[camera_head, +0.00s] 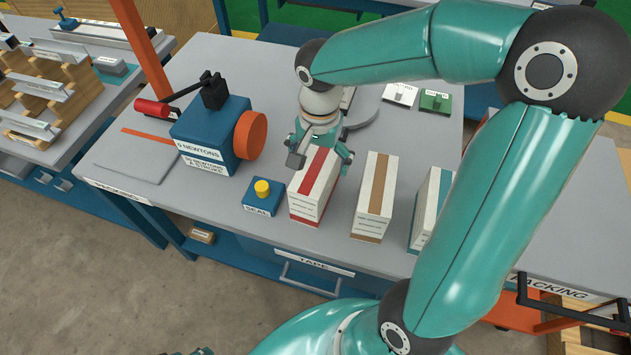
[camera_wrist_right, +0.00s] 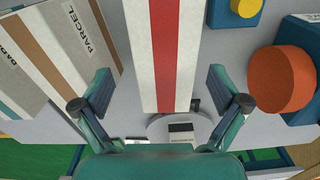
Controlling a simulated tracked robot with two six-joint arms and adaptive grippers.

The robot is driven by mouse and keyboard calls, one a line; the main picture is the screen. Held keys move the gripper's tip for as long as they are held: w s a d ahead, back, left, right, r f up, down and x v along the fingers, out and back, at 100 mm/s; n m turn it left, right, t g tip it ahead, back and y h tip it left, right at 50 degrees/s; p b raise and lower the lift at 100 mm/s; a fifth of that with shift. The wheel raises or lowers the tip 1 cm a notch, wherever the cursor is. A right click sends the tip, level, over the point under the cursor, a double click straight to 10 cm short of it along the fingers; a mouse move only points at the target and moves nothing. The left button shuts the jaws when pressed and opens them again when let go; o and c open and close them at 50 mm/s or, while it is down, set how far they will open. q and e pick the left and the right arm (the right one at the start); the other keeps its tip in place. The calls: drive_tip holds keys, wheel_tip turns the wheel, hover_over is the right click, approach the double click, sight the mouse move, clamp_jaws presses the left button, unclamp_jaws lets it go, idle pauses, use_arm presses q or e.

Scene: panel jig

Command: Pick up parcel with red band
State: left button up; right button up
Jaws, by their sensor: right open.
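The parcel with the red band (camera_head: 314,185) stands upright near the front edge of the grey table, white with a red stripe. It also fills the upper middle of the right wrist view (camera_wrist_right: 140,60). My right gripper (camera_head: 319,155) is at the parcel's top, partly hidden behind it in the head view. In the right wrist view it is open (camera_wrist_right: 160,85), with one finger on each side of the parcel and gaps visible. I cannot tell how far down the fingers reach. My left gripper is not clearly in view.
A brown-banded parcel (camera_head: 374,197) and a teal-banded parcel (camera_head: 430,210) stand to the right. A blue box with a yellow button (camera_head: 262,192) is close on the left, with a blue machine with an orange wheel (camera_head: 212,135) behind it. A grey disc (camera_head: 362,112) lies behind.

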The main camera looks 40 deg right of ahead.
drive_tip(key=shift+w+f+p, duration=0.15)
drive_tip(key=shift+f+p, duration=0.05)
drive_tip(key=shift+f, duration=1.15)
drive_tip(key=shift+w+f+p, duration=0.15)
drive_tip(key=shift+f, duration=1.15)
drive_tip(key=c, duration=1.8)
drive_tip(key=shift+r, duration=0.1)
clamp_jaws()
